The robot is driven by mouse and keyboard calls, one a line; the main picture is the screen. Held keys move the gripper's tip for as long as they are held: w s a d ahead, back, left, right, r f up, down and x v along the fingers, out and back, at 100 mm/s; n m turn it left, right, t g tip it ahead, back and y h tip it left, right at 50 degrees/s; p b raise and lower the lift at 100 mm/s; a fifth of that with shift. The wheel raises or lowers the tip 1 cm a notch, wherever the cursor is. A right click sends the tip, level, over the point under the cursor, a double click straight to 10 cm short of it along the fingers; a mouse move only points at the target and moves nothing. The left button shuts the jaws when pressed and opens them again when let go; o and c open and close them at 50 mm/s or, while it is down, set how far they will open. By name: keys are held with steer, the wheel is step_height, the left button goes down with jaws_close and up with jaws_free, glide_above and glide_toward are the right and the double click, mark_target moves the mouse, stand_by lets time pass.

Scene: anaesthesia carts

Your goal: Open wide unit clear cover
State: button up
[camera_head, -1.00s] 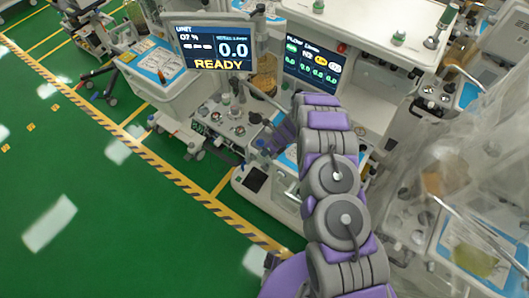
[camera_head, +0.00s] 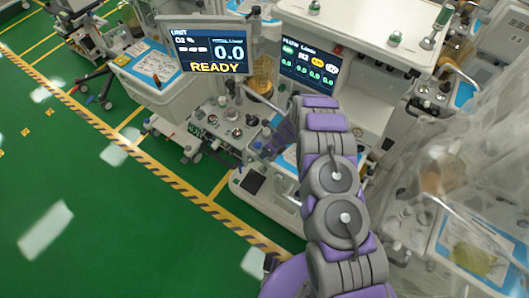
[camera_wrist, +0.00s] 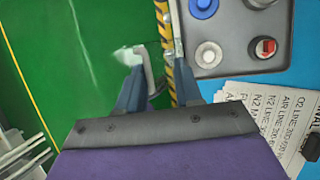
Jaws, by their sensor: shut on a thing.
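My gripper (camera_wrist: 160,88) shows in the wrist view with its two dark blue fingers at a grey, bent handle-like part (camera_wrist: 147,68). It is shut on this part, though the exact contact is hard to see. In the head view my gripper (camera_head: 268,147) is small and partly behind my arm, at the left front of the wide unit (camera_head: 250,181) with the screens. I cannot make out a clear cover's outline here. Whether the grey part belongs to it cannot be told.
The READY screen (camera_head: 213,48) overhangs the unit's left side. A grey panel with knobs (camera_wrist: 225,50) and a printed label sheet (camera_wrist: 265,125) lie right of my gripper. A translucent plastic sheet (camera_head: 470,140) drapes equipment at right. Green floor (camera_head: 100,215) is free at left.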

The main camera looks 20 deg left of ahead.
steer(key=shift+o, duration=0.7)
steer(key=shift+w, duration=0.15)
steer(key=shift+r, duration=0.1)
steer(key=shift+s, duration=0.2)
steer(key=shift+d+r, duration=0.15)
steer(key=shift+r, duration=0.3)
steer(key=b+v, duration=0.2)
steer(key=v, duration=1.4)
steer(key=shift+w+r, duration=0.1)
steer(key=shift+w, duration=0.05)
